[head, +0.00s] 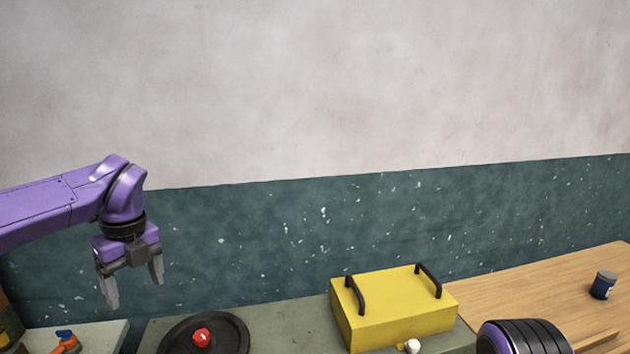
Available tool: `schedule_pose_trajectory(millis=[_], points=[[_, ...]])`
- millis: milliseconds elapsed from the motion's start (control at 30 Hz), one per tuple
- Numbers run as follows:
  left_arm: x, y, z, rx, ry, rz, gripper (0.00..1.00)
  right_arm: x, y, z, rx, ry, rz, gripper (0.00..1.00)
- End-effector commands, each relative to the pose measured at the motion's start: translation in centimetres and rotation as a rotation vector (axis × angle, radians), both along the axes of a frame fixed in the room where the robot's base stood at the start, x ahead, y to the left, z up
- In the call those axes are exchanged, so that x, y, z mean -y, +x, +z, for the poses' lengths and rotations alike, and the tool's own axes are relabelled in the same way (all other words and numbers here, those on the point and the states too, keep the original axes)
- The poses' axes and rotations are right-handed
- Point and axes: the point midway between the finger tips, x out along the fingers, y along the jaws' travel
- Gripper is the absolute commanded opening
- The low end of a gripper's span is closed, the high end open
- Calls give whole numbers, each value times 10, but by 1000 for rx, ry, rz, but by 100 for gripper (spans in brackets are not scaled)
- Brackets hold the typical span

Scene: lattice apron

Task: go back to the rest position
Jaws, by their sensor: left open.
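My left gripper (135,285) comes in from the left on a purple arm. It hangs with its fingers pointing down, open and empty. It is above the counter, up and to the left of a dark round disc with a red knob. My right gripper does not show. A dark ribbed, rounded part at the bottom right looks like part of my right arm.
The dark disc (235,332) with its red knob (201,337) lies on a grey-green counter (290,322). A yellow box (395,308) with two black handles stands right of it. A wall is behind.

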Motion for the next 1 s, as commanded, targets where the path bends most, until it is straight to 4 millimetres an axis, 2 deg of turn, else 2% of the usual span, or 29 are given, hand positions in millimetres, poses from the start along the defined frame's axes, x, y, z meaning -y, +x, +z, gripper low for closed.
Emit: schedule_pose_trajectory(millis=[267, 467, 567, 667, 700, 767, 800, 900, 1000], points=[[-8, 5, -63, -79, 237, -212, 76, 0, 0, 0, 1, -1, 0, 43], [-24, -2, -141, -220, 524, -572, 76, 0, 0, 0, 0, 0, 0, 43], [-31, -13, -194, -345, 692, -890, 76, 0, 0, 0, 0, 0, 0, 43], [-29, -38, -260, -519, 841, -1368, 76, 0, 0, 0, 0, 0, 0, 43], [-25, -55, -289, -595, 877, -1603, 76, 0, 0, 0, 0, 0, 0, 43], [-17, -85, -328, -693, 892, -1947, 76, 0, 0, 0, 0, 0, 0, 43], [-10, -106, -350, -742, 880, -2155, 76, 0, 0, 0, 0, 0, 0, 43], [3, -159, -388, -811, 803, -2574, 76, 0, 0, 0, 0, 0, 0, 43], [13, -210, -411, -830, 690, -2906, 76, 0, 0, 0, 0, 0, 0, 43]])
